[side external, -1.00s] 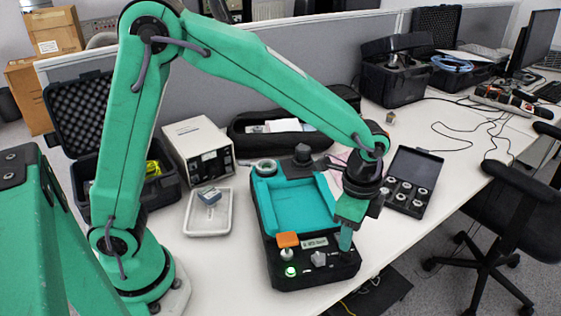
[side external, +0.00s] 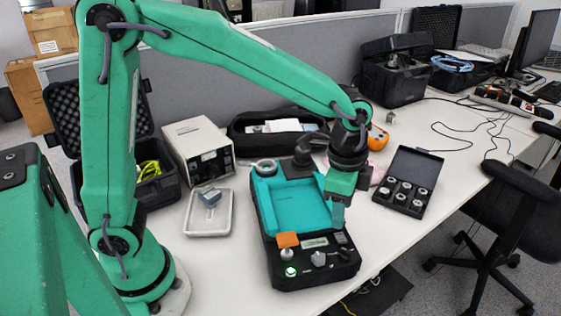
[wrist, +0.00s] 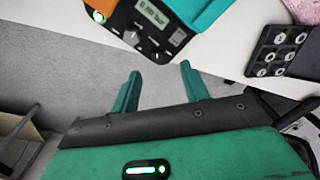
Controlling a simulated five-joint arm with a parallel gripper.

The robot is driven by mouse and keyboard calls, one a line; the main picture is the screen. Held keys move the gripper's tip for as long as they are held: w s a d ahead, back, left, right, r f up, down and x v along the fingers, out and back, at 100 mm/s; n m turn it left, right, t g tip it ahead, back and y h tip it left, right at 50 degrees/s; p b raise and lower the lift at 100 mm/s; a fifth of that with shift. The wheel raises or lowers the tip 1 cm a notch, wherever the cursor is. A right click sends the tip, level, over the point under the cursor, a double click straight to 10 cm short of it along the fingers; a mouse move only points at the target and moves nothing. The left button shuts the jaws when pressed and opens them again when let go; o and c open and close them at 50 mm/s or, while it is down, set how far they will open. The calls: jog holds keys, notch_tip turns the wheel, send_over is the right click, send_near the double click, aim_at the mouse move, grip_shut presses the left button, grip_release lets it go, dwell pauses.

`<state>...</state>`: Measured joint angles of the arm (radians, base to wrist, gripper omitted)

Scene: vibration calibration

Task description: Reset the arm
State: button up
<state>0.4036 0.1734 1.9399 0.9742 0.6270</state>
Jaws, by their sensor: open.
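My gripper (side external: 338,215) hangs pointing down over the right edge of the calibrator (side external: 313,272), a black case with a teal recessed top. In the wrist view my gripper (wrist: 159,84) has its two green fingers apart with nothing between them. The calibrator (wrist: 150,28) shows at the top of that view with its small display, knob and lit green button. In the side view an orange block (side external: 287,240) sits at the calibrator's front left, above the lit green button (side external: 290,271).
A white tray (side external: 224,228) holding a small grey-blue block (side external: 209,196) lies left of the calibrator. A case of round weights (side external: 416,203) lies open to the right. A white instrument box (side external: 198,127) and black pouch (side external: 240,137) stand behind. An orange device (side external: 378,139) sits beyond my wrist.

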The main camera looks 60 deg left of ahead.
jog(key=s+a+r+n+t, duration=0.2)
jog(key=s+a+r+n, duration=0.2)
jog(key=s+a+n, duration=0.2)
jog(key=s+a+r+n+t, duration=0.3)
jog(key=s+a+r+n, duration=0.1)
jog(key=s+a, duration=0.4)
jog(key=shift+s+a+n, duration=0.4)
jog(key=shift+a+n, duration=0.5)
jog(key=shift+a, duration=0.05)
